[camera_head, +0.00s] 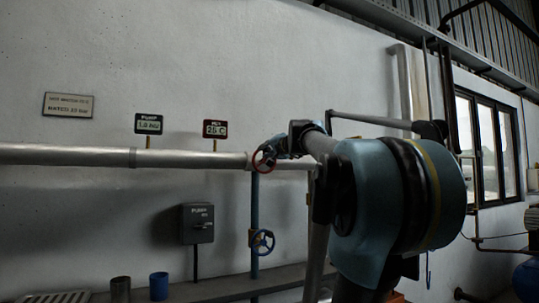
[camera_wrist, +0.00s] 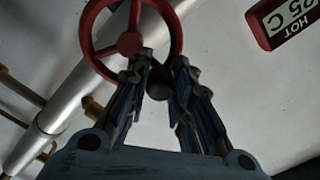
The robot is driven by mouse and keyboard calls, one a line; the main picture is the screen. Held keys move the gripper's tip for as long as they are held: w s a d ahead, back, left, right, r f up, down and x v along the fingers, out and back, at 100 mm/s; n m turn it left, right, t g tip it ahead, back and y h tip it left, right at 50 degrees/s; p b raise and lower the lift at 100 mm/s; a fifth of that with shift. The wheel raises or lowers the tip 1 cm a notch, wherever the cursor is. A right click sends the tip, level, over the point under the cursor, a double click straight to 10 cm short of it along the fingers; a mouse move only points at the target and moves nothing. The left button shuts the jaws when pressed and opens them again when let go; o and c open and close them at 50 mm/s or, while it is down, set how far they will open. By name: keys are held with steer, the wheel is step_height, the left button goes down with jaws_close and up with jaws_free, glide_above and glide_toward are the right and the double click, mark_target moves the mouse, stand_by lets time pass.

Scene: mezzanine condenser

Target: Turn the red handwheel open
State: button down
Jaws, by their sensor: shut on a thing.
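The red handwheel (camera_head: 256,161) sits on the pale horizontal pipe along the wall, near the middle of the head view. In the wrist view the red handwheel (camera_wrist: 130,43) fills the upper left, with its rim, spokes and hub showing. My gripper (camera_wrist: 161,64) has one finger on each side of the lower right part of the rim and is shut on it. The fingers hide part of that rim. In the head view my gripper (camera_head: 269,151) meets the wheel from the right, and my arm hides the pipe behind it.
A blue handwheel (camera_head: 262,241) is on a vertical blue pipe below. A grey pump box (camera_head: 197,223) is on the wall to the left. A green display (camera_head: 149,124) and a red HOT display (camera_head: 215,129) stand above the pipe (camera_head: 80,155). Cups stand on the ledge at lower left.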

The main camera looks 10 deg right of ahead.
mark_target(258, 153)
steer(key=n, duration=0.1)
steer(key=a+n, duration=0.1)
steer(key=n, duration=0.2)
steer(key=shift+s+a+f+n, duration=0.3)
steer(key=shift+f, duration=0.05)
steer(key=shift+s+a+f+n, duration=0.15)
steer(key=shift+a+n, duration=0.1)
steer(key=shift+n, duration=0.6)
steer(key=shift+a+f+n, duration=0.15)
steer(key=shift+a+n, duration=0.05)
steer(key=shift+n, duration=0.65)
steer(key=shift+f, duration=0.1)
steer(key=c, duration=1.4)
jaws_free()
steer(key=v, duration=1.1)
steer(key=shift+s, duration=0.35)
